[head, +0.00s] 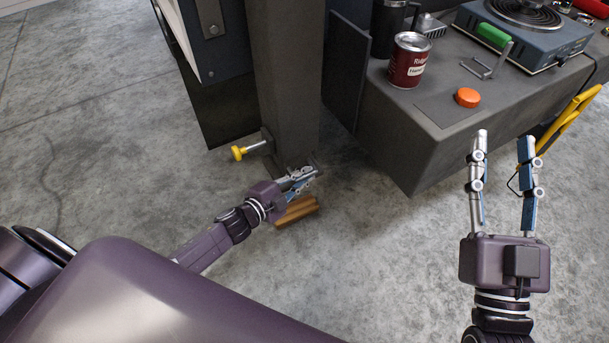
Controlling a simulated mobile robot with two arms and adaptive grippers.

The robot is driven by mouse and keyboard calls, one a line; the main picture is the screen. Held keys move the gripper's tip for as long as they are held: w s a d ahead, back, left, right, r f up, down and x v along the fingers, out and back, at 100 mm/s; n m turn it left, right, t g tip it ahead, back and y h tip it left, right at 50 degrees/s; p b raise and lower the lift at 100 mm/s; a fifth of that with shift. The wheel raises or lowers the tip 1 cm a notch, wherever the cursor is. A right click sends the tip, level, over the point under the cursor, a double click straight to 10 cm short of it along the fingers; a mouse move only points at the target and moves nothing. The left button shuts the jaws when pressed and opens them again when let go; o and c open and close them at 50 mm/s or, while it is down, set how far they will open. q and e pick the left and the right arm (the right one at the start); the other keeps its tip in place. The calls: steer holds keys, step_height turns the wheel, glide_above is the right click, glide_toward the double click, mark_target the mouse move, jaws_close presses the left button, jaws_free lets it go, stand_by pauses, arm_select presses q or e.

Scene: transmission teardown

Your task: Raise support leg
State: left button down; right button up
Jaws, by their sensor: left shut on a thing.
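The support leg (284,80) is a grey square post standing upright in the middle of the head view. A pin with a yellow knob (238,153) sticks out of its left side near the bottom. My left gripper (308,172) is low down at the foot of the leg, shut on the leg's lower end. Its fingers partly hide that end, so the exact grip is unclear. My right gripper (504,138) is open and empty, raised to the right in front of the bench.
The grey bench (390,135) at the right holds a red can (409,61), an orange button (467,97) and a hot plate (530,32). The floor at the left is clear.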

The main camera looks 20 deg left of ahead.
arm_select(q)
steer(key=c, duration=2)
jaws_free()
steer(key=shift+a+r, duration=0.1)
steer(key=shift+r, duration=0.25)
steer(key=shift+f, duration=0.1)
steer(key=v, duration=1.2)
steer(key=shift+f, duration=0.1)
